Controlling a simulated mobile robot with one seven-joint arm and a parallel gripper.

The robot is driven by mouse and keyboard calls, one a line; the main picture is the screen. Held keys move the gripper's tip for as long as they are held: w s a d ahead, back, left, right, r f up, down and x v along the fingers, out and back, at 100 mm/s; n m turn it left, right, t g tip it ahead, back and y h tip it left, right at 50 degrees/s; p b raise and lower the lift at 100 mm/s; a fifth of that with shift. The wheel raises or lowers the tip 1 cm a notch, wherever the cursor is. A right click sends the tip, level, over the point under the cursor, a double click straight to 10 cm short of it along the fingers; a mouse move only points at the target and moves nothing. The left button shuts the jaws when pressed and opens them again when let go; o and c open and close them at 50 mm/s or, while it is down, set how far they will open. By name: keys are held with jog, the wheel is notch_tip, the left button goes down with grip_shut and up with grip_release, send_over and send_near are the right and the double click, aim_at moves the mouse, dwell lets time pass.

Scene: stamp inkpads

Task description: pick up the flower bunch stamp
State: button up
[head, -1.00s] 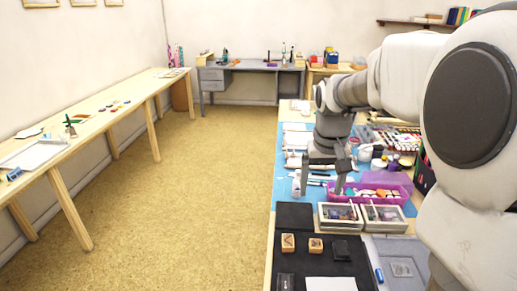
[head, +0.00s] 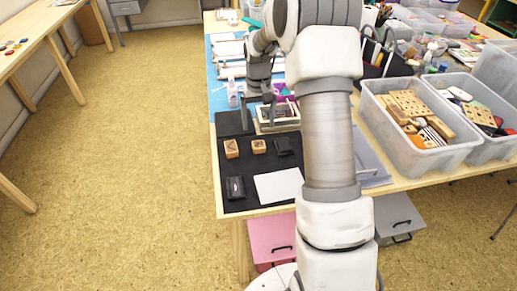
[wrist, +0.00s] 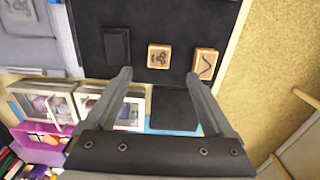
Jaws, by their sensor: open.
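The flower bunch stamp seems to be the wooden block (wrist: 159,56) with a dark bushy picture; in the head view it is the right-hand small block (head: 258,146) on the black mat (head: 215,170). A second wooden stamp (wrist: 204,63) with a chevron-like mark lies beside it, and it also shows in the head view (head: 231,148). My gripper (wrist: 158,75) is open and empty, its fingertips pointing toward the stamps. In the head view my gripper (head: 257,113) hangs on the far side of the stamps, apart from both.
A black pad (head: 284,145) lies close right of the stamp. Another flat black square (head: 234,123) lies behind the stamps, and a dark case (head: 235,188) and white paper (head: 279,186) lie nearer. Clear-lidded boxes (wrist: 110,105) stand near my left finger. The floor (head: 130,190) is clear.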

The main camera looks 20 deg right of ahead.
send_over(259, 144)
jog(key=f, duration=0.5)
jog(key=shift+s+a+f+b, duration=0.2)
jog(key=shift+s+f+b, duration=0.05)
jog(key=shift+s+b, duration=0.05)
jog(key=f, duration=0.3)
jog(key=f+b, duration=0.1)
jog(key=f, duration=0.1)
jog(key=shift+w+d, duration=0.15)
jog(key=shift+w, duration=0.2)
jog(key=shift+c, duration=0.3)
grip_shut()
jog(key=shift+r, duration=0.1)
notch_tip(259, 144, up, 4)
jog(key=shift+f+p, duration=0.15)
jog(key=shift+p, duration=0.3)
jog(key=w+d+r+p, duration=0.1)
jog(key=w+d+r, duration=0.2)
jog(key=d+r, duration=0.4)
jog(key=d, duration=0.4)
jog(key=shift+w+p, duration=0.15)
jog(key=shift+p, duration=0.2)
